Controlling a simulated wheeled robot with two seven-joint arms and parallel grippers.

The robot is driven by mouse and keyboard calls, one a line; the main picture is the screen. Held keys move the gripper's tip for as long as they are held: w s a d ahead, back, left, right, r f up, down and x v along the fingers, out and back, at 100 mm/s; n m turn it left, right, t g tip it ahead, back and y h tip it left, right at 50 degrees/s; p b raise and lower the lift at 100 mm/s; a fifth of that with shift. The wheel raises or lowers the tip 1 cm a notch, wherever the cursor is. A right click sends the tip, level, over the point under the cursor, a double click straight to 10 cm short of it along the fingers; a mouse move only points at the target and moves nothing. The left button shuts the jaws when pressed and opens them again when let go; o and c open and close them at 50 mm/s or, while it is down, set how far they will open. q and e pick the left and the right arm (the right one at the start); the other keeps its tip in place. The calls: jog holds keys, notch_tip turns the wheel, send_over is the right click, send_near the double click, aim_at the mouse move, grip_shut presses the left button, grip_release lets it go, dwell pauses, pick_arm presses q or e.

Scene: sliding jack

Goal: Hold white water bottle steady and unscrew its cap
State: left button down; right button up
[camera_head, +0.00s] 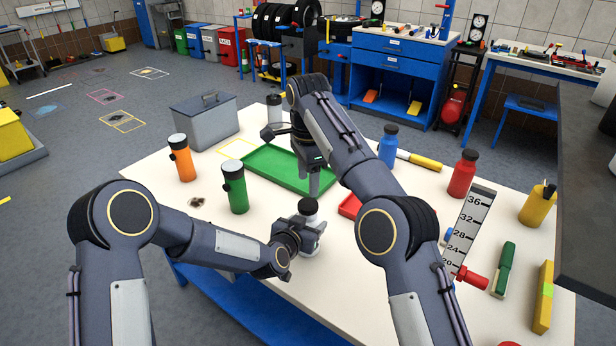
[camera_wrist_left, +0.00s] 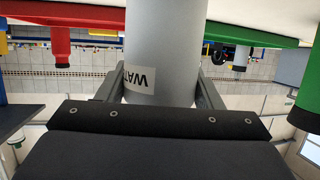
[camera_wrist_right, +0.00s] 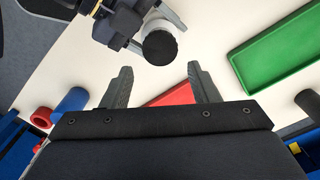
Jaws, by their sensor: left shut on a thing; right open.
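The white water bottle (camera_head: 311,248) stands upright on the white table, and my left gripper (camera_head: 310,228) is shut around its body. In the left wrist view, the bottle (camera_wrist_left: 165,45) with part of a printed label sits between the fingers of my left gripper (camera_wrist_left: 163,88). Its black cap (camera_wrist_right: 160,48) shows from above in the right wrist view and is also visible in the head view (camera_head: 308,206). My right gripper (camera_head: 314,182) is open and empty above the bottle; in the right wrist view the cap lies beyond its fingertips (camera_wrist_right: 160,72), apart from them.
A green tray (camera_head: 265,172) lies behind the bottle, and a red tray (camera_head: 349,206) lies to its right, partly hidden by my right arm. Green (camera_head: 236,190), orange (camera_head: 183,160), blue (camera_head: 388,147) and red (camera_head: 462,175) bottles stand around. A grey toolbox (camera_head: 205,125) stands at the back left.

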aim_at(308, 204)
jog(key=shift+m, duration=1)
jog(key=shift+f, duration=4)
